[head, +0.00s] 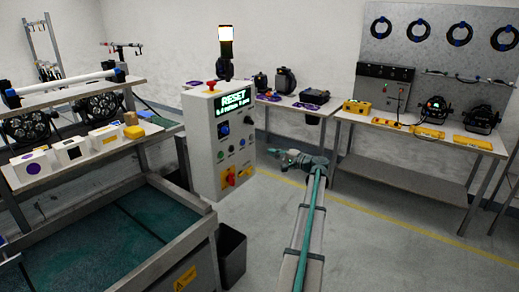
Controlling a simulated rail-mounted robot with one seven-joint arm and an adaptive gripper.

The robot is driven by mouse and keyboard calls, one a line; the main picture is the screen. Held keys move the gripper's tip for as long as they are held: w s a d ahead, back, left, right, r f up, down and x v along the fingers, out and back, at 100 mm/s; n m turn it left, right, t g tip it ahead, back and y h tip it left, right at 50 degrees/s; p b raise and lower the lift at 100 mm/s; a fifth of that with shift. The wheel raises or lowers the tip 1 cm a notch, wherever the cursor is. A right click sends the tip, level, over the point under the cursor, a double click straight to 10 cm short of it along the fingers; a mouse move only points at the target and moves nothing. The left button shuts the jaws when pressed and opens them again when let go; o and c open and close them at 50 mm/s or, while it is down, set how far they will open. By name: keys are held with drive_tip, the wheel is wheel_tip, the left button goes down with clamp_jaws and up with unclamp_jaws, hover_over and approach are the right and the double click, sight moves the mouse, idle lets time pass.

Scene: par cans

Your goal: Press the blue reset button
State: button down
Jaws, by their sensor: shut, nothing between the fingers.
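A grey control box (205,150) stands left of centre in the head view, with a lit display (234,103) that reads RESET above a smaller line too small to read surely. A large round blue button (223,129) sits on its front below the display. A smaller bluish spot (221,155) shows lower on the panel; labels are too small to read. My gripper (274,153) is right of the box, pointing left towards it. It is shut and empty, and appears apart from the panel and the blue button.
The box also carries a red knob (211,86) on top, a black knob (249,121) and a red-yellow switch (230,180). A lit signal lamp (226,42) rises behind. A tub (120,235) stands front left, and a bench (420,139) right.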

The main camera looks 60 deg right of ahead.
sight(244, 143)
drive_tip(key=w+p, duration=0.2)
drive_tip(key=w, duration=0.4)
drive_tip(key=w+p, duration=0.2)
drive_tip(key=w, duration=0.4)
drive_tip(key=shift+w+d+r, duration=0.1)
drive_tip(key=shift+w+d, duration=0.1)
drive_tip(key=shift+w+p, duration=0.45)
drive_tip(key=shift+w, duration=0.15)
drive_tip(key=shift+w+f, duration=0.1)
drive_tip(key=shift+f, duration=0.1)
